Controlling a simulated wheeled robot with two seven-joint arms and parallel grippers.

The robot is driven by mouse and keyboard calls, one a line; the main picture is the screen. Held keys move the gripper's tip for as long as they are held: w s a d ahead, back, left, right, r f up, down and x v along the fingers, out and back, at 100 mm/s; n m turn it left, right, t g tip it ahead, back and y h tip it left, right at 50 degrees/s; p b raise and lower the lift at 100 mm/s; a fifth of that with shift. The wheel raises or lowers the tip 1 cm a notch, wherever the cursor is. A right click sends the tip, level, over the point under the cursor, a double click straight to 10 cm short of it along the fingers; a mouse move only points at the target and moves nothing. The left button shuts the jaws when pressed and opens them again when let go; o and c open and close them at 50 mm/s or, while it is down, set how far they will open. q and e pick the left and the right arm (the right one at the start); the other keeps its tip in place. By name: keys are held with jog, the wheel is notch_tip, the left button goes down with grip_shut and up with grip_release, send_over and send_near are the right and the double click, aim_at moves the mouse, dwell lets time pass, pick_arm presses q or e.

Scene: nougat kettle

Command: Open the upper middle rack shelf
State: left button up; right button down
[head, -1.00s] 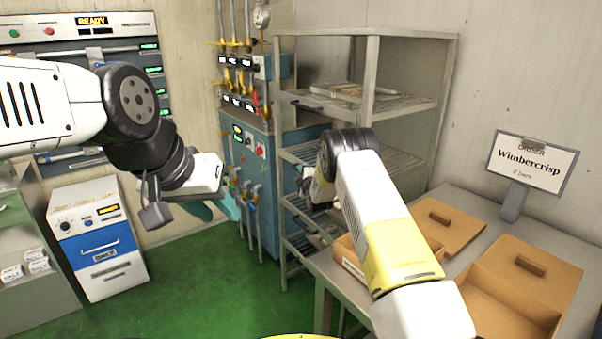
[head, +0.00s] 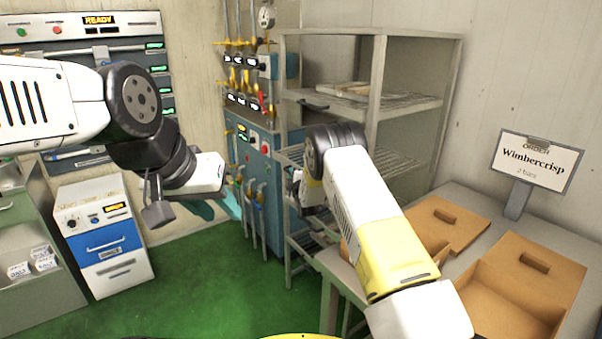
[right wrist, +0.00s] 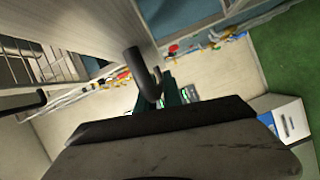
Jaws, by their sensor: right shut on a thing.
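The open metal rack (head: 378,100) stands against the back wall in the head view. Its top shelf (head: 400,102) carries a flat pale item and has a dark front handle. The upper middle shelf (head: 400,165) lies below, partly hidden behind my right arm. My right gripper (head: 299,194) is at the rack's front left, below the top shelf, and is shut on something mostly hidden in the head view. The right wrist view shows a dark bar handle (right wrist: 141,72) close to the gripper. My left gripper (head: 160,205) hangs empty at left; its finger gap is unclear.
A blue valve cabinet (head: 258,170) with pipes stands left of the rack. A table (head: 455,205) with brown boxes (head: 500,305) and an order sign (head: 541,165) is at right. The green floor (head: 210,285) between is clear.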

jog(key=s+a, duration=1.1)
jog(key=a, duration=0.5)
jog(key=shift+s, duration=0.4)
jog(key=shift+a, duration=0.1)
jog(key=c, duration=1.5)
grip_release()
